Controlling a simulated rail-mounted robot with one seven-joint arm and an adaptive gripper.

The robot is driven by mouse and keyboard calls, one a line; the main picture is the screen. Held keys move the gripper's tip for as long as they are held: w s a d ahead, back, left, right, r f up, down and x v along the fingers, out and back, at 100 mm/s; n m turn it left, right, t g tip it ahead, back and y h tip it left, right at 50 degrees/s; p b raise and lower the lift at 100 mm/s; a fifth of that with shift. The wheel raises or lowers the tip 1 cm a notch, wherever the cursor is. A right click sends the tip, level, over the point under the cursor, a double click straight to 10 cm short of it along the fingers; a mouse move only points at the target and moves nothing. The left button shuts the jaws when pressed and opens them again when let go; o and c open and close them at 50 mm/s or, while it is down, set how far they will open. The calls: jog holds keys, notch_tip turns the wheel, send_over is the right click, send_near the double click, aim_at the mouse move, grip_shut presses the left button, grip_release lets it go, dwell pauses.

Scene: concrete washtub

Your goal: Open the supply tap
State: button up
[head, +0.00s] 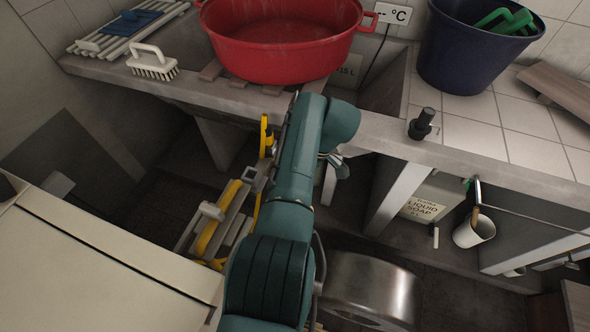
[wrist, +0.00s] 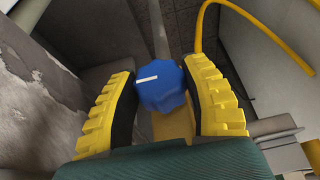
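The supply tap's blue lobed knob (wrist: 163,90) shows in the wrist view, with a white mark on its face pointing to the left. A yellow-brown part shows just below it. My gripper (wrist: 162,72) has its two yellow ribbed fingers spread, one on each side of the knob. The knob sits between the fingertips with little room on either side. I cannot tell whether the pads touch it. In the head view my teal arm reaches down at the counter's front edge, and one yellow finger (head: 266,137) shows. The knob is hidden there.
A red tub (head: 285,60), a white brush (head: 152,63) and a dark blue bucket (head: 465,50) stand on the counter. A black fitting (head: 422,124) rises near its edge. A steel drum (head: 370,290) stands below right of my arm. A yellow hose (wrist: 240,12) curves behind the right finger.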

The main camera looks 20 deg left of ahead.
jog(key=o, duration=0.4)
jog(key=v, duration=1.2)
jog(key=shift+a, duration=0.1)
